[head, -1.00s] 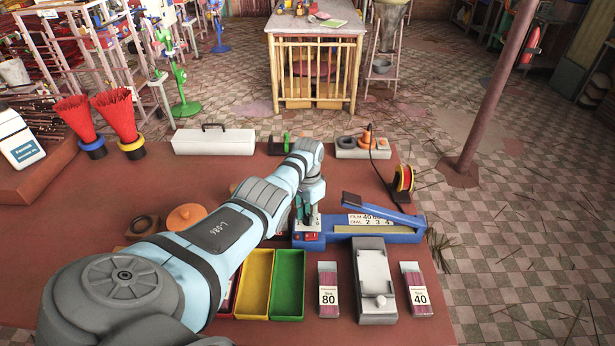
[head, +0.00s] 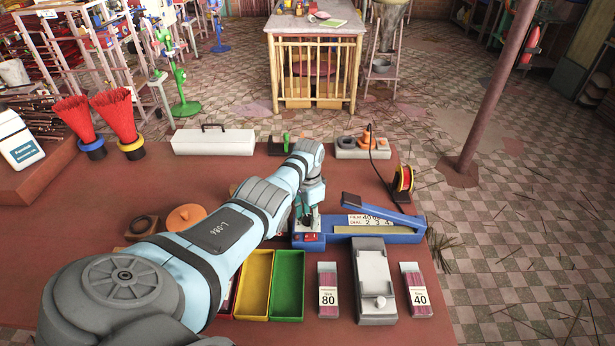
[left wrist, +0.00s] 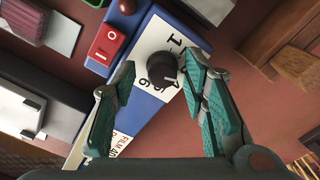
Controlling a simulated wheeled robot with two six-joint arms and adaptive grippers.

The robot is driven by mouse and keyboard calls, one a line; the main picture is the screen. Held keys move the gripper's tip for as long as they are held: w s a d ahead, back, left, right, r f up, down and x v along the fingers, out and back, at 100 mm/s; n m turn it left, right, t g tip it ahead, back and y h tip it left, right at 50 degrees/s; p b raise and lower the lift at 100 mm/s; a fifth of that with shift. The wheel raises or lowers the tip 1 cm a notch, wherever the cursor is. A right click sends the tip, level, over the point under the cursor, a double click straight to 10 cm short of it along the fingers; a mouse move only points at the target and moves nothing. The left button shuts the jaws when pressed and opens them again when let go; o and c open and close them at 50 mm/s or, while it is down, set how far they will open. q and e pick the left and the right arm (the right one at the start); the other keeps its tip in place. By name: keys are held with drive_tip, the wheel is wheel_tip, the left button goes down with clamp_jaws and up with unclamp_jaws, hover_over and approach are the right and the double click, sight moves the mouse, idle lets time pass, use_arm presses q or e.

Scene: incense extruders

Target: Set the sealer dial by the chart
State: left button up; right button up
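The blue sealer (head: 405,237) lies on the red-brown table with its arm raised. The white chart (head: 368,219) on it shows a FILM row starting with 40 and a DIAL row with 2, 3, 4. In the left wrist view the black dial knob (left wrist: 161,68) sits on a white numbered plate; a 1 and a 6 are readable, other numbers are covered. My left gripper (head: 310,226) is over the sealer's left end. In the left wrist view its open fingers (left wrist: 159,62) stand on either side of the knob, with gaps visible. My right gripper is not in view.
A red switch (left wrist: 108,45) is beside the dial. Yellow (head: 255,285) and green (head: 287,285) trays, packs marked 80 (head: 328,290) and 40 (head: 416,290), and a grey device (head: 374,282) stand in front of the sealer. A wire spool (head: 403,180) is behind it.

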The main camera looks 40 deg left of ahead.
sight(308, 217)
use_arm(q)
drive_tip(key=shift+w+a+r, duration=0.1)
drive_tip(key=shift+r, duration=0.15)
wheel_tip(308, 217, up, 12)
drive_tip(key=shift+f, duration=0.2)
drive_tip(key=shift+f, duration=0.1)
idle(0.4)
